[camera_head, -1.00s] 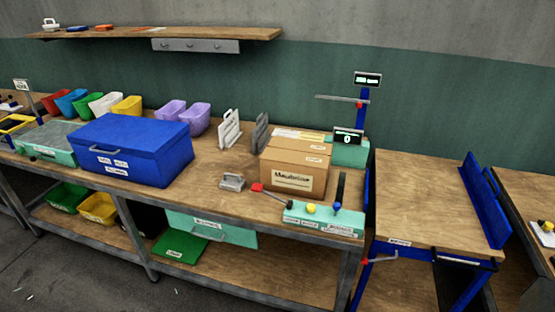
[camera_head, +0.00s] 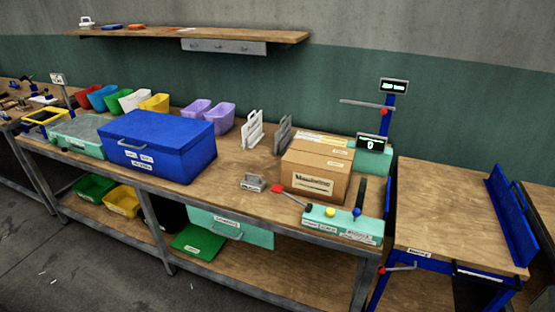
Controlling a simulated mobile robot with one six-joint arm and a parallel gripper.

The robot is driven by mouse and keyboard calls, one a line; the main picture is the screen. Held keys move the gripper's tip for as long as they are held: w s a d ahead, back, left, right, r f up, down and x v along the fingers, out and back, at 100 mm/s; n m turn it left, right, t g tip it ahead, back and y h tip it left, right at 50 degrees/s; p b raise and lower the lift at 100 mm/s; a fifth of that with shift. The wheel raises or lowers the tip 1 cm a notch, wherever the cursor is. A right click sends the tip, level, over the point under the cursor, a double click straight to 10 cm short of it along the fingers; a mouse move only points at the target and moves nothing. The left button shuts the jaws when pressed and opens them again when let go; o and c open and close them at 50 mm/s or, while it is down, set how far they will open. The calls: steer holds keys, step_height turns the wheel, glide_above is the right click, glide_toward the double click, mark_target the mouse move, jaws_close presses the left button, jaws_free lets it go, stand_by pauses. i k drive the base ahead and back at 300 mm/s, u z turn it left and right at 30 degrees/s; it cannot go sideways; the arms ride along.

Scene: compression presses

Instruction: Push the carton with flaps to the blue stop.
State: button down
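A brown cardboard carton (camera_head: 314,177) with white labels stands on the long wooden workbench, right of the blue lidded box. Whether its flaps are open is too small to tell. A blue upright plate (camera_head: 513,213) stands along the right edge of the separate table at the right; it looks like the blue stop. The carton is well to the left of it, with a gap between bench and table. My gripper is not in view.
The blue box (camera_head: 160,150) stands on the workbench (camera_head: 235,180). The right table top (camera_head: 440,205) is clear.

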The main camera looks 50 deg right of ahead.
mark_target(317, 184)
steer(key=i, duration=0.85)
steer(key=z, duration=0.05)
